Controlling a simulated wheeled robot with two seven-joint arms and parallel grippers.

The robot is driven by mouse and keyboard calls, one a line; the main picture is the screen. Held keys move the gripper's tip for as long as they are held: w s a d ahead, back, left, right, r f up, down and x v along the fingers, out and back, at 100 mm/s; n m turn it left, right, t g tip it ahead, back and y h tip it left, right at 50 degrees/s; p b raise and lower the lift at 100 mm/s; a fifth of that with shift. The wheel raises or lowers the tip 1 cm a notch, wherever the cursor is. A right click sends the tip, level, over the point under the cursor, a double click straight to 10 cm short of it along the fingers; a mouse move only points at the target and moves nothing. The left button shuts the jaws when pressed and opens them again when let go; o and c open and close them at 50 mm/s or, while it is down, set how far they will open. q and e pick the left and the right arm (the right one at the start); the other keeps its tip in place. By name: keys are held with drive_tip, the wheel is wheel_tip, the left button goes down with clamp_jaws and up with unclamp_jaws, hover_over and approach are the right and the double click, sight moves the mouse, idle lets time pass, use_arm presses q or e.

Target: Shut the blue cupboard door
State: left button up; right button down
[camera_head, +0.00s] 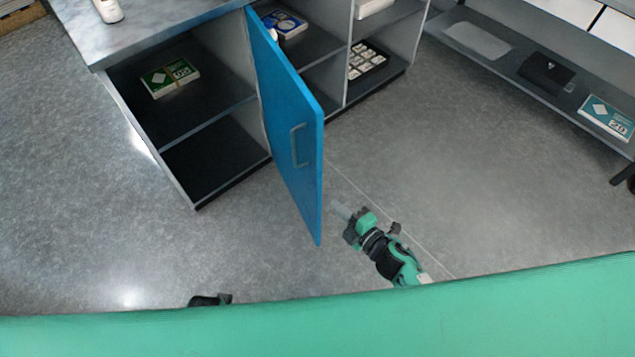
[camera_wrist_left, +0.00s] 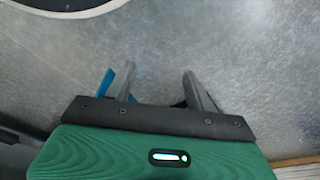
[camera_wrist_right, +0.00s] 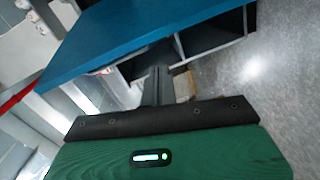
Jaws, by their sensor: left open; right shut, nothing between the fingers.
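In the right wrist view the blue door (camera_wrist_right: 130,35) spans the top, beyond the shut fingers (camera_wrist_right: 158,72). My left gripper (camera_wrist_left: 158,82) is open and empty over bare floor in the left wrist view; a small blue strip shows beside its left finger. The head view hides most of the left arm.
The open left compartment holds a green-and-white box (camera_head: 169,77). A low shelf rack (camera_head: 510,75) stands at the right. The floor in front is clear.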

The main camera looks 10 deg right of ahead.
sight(317, 173)
wheel_tip(317, 173, up, 5)
drive_tip(key=a+n+y, duration=0.2)
drive_tip(key=a+n, duration=0.1)
use_arm(q)
drive_tip(key=shift+w+a+r, duration=0.1)
drive_tip(key=shift+r, duration=0.95)
use_arm(e)
drive_tip(key=shift+w+a+r, duration=0.1)
drive_tip(key=shift+w+a, duration=0.3)
drive_tip(key=shift+w, duration=1)
drive_tip(key=shift+w+a, duration=0.35)
drive_tip(key=shift+w, duration=1.1)
drive_tip(key=shift+w+a+r, duration=0.1)
drive_tip(key=shift+w+a, duration=0.3)
drive_tip(key=shift+w, duration=1)
drive_tip(key=shift+d, duration=0.1)
